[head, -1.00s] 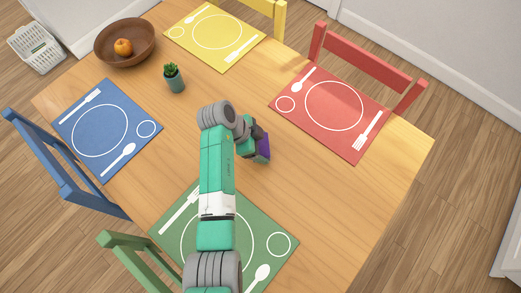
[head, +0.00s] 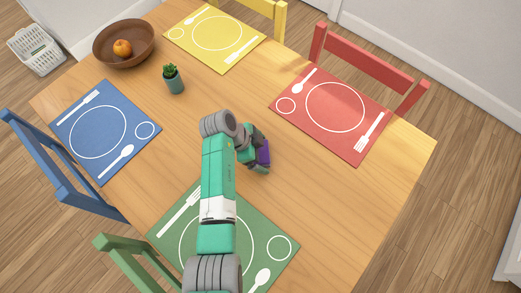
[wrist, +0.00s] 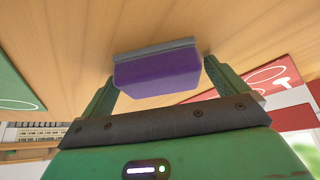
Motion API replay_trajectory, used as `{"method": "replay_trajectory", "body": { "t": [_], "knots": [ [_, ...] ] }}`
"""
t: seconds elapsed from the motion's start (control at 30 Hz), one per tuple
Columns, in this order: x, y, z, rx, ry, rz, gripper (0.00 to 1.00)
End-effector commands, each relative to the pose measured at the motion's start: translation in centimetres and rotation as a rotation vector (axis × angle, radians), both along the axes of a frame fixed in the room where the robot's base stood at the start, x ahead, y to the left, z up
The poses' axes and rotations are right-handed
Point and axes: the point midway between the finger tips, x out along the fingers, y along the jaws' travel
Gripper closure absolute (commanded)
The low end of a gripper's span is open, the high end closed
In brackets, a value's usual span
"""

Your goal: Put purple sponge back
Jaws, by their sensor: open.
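The purple sponge (head: 264,153) is at the middle of the wooden table, partly hidden by my gripper (head: 259,158) in the head view. In the wrist view the sponge (wrist: 158,76) is a purple block with a grey layer along one long side. It lies between the two green fingers of my gripper (wrist: 167,88), which are open on either side of it.
Blue (head: 75,138), yellow (head: 186,40), red (head: 335,148) and green (head: 160,238) placemats lie around the table. A brown bowl (head: 106,55) with an orange fruit and a small potted plant (head: 174,82) stand at the upper left. A white basket (head: 37,58) is beyond the table.

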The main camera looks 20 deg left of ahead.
Motion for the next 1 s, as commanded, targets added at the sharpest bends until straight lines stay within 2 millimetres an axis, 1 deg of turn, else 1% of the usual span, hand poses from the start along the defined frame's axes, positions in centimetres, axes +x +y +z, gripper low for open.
{"method": "replay_trajectory", "body": {
  "t": [0.07, 0.17, 0.27, 0.4, 0.5, 0.6, 0.73, 1.0],
  "knots": [
    [0.0, 0.0, 0.1, 0.0, 0.001, -0.001, 0.02],
    [-0.1, 0.2, 0.9, 0.0, 0.0, 0.001, 0.02],
    [-0.6, 1.2, 3.0, 0.001, -0.002, 0.002, 0.02],
    [-1.6, 2.8, 6.2, 0.001, -0.002, 0.002, 0.02],
    [-2.1, 3.9, 8.2, 0.001, -0.002, 0.002, 0.02],
    [-2.6, 4.6, 9.6, 0.001, -0.002, 0.001, 0.02],
    [-2.9, 5.1, 10.6, 0.0, 0.0, 0.001, 0.02],
    [-3.0, 5.2, 10.7, 0.0, 0.0, 0.0, 0.02]
  ]
}}
